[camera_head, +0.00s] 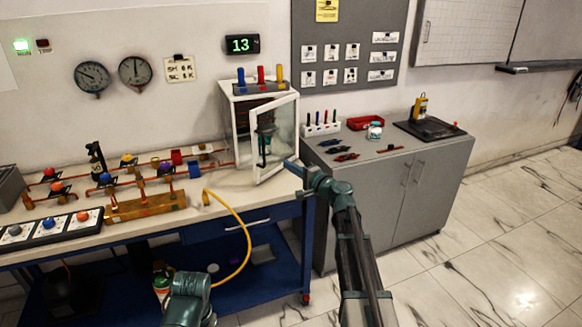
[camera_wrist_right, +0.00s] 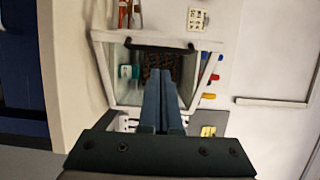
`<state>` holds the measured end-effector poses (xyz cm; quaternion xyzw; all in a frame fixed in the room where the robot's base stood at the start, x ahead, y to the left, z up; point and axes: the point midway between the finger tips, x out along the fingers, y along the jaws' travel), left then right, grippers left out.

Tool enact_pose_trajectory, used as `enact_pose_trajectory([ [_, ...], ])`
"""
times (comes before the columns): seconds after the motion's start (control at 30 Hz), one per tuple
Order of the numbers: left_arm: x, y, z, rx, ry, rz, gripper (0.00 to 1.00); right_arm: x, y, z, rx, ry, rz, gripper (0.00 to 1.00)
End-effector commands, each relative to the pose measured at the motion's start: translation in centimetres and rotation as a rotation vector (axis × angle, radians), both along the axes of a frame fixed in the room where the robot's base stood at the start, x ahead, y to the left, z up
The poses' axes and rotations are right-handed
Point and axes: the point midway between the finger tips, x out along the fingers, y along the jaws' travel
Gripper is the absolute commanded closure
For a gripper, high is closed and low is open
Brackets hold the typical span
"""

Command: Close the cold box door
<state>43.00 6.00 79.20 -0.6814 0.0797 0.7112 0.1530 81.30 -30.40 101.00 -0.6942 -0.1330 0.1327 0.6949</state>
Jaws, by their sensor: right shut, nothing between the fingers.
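The cold box (camera_head: 242,130) is a white cabinet standing at the right end of the bench. Its white-framed glass door (camera_head: 254,150) stands ajar, swung out towards me, with a dark green shape showing through the glass. My right gripper (camera_head: 290,165) is shut and empty, close to the door's lower right part; whether it touches is unclear. In the right wrist view, the shut fingers (camera_wrist_right: 161,75) point at a white-framed opening (camera_wrist_right: 103,75) with a black bar (camera_wrist_right: 160,44) across one side. My left gripper's jaws do not show.
A grey cabinet (camera_head: 385,190) to the right holds a red tray (camera_head: 365,122) and tools. Pipes with valves and a yellow hose (camera_head: 242,225) occupy the bench left of the box. Floor at right is clear.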

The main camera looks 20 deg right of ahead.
Motion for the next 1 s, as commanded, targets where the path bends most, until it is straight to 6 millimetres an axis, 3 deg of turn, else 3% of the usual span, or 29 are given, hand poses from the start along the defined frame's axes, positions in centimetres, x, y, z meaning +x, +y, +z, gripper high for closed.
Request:
enact_pose_trajectory([
  [0.03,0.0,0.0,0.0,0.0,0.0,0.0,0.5,1.5,0.4,0.0,0.0,0.0,0.003,1.0],
  [0.2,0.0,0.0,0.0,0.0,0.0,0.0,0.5,4.7,1.7,0.0,0.0,0.0,0.003,1.0],
  [0.5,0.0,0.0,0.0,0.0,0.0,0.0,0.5,8.7,3.4,0.0,-0.001,0.001,0.002,1.0],
  [1.0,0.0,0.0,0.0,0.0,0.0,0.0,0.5,9.6,3.9,0.0,-0.001,0.001,0.001,1.0],
])
